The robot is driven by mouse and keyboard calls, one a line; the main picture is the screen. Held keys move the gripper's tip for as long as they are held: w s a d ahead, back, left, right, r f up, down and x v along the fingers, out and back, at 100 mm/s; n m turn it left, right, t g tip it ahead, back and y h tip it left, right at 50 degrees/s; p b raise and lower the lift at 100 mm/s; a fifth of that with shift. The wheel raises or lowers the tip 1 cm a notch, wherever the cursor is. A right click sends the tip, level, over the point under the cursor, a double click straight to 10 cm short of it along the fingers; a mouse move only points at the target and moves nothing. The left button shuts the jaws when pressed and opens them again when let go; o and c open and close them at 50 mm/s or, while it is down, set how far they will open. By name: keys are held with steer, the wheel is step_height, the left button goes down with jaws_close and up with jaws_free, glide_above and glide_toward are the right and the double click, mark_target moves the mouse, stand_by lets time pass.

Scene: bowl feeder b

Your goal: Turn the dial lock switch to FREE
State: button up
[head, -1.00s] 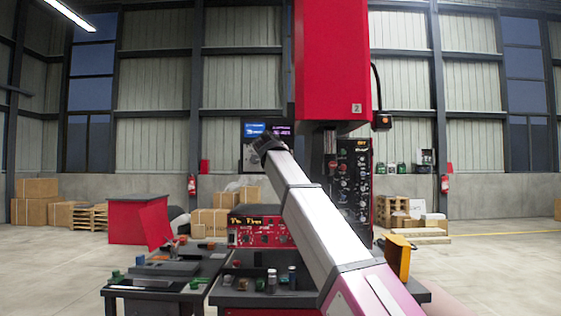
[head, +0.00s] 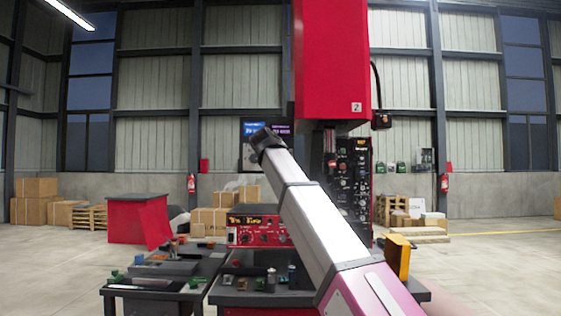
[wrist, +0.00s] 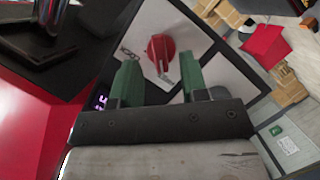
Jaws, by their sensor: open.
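In the wrist view, a red rounded knob (wrist: 161,48) with a pale bar-like piece at its lower side sits against a light grey panel. It looks like the dial lock switch; I cannot read any FREE marking. My gripper (wrist: 157,72) has two green fingers, apart, with the knob beyond and between their tips. Nothing is held. I cannot tell whether either finger touches the knob. In the head view my arm reaches up and away to the left, and the gripper and switch are hidden behind its end.
A red machine head (head: 332,60) hangs above, right of my arm. A dark control panel (head: 358,190) stands right of the arm. A red console (head: 250,232) and a dark bench (head: 165,268) with small parts stand below left. Open floor lies on both sides.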

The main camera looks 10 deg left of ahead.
steer(key=v, duration=0.8)
